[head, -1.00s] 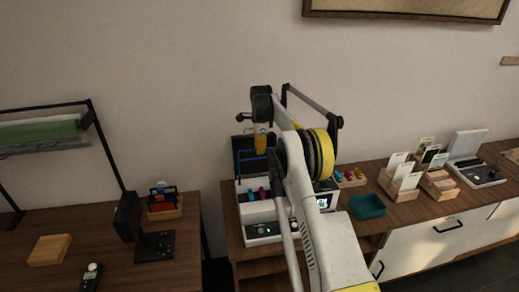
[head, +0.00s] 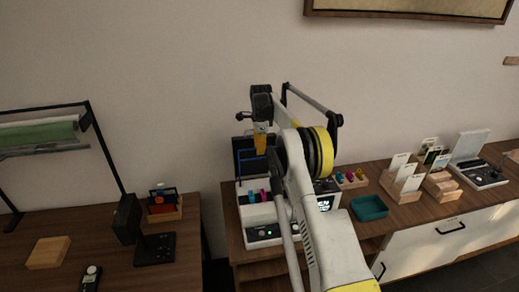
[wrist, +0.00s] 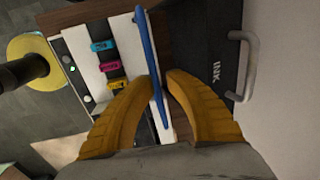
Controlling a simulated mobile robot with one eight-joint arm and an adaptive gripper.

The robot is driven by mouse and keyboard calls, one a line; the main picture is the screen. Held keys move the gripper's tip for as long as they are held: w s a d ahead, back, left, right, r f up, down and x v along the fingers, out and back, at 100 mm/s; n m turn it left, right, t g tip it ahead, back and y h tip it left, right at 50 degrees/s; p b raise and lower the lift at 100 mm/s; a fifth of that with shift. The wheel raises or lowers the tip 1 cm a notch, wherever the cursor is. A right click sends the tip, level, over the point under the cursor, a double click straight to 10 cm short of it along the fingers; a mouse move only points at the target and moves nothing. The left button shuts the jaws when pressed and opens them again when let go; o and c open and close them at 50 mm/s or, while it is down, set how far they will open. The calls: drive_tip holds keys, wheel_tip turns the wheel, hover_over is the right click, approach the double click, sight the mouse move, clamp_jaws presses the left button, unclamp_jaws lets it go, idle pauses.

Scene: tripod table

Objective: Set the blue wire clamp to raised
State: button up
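The blue wire clamp (wrist: 146,42) shows in the wrist view as a long thin blue bar running between the fingers of my gripper (wrist: 161,78). The fingertips are close together, one on each side of the bar, and appear shut on it. In the head view my gripper (head: 260,152) points down above the white device (head: 264,234), in front of its dark upright panel. The arm hides part of the device. A green light (head: 270,233) shows on its front.
Blue, magenta and yellow tabs (wrist: 110,66) sit on the device beside the bar. A teal tray (head: 369,209) stands to the right.

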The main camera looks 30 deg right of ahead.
wheel_tip(320, 180, up, 12)
drive_tip(key=s, duration=0.1)
drive_tip(key=shift+s+a, duration=0.2)
idle(0.3)
idle(0.4)
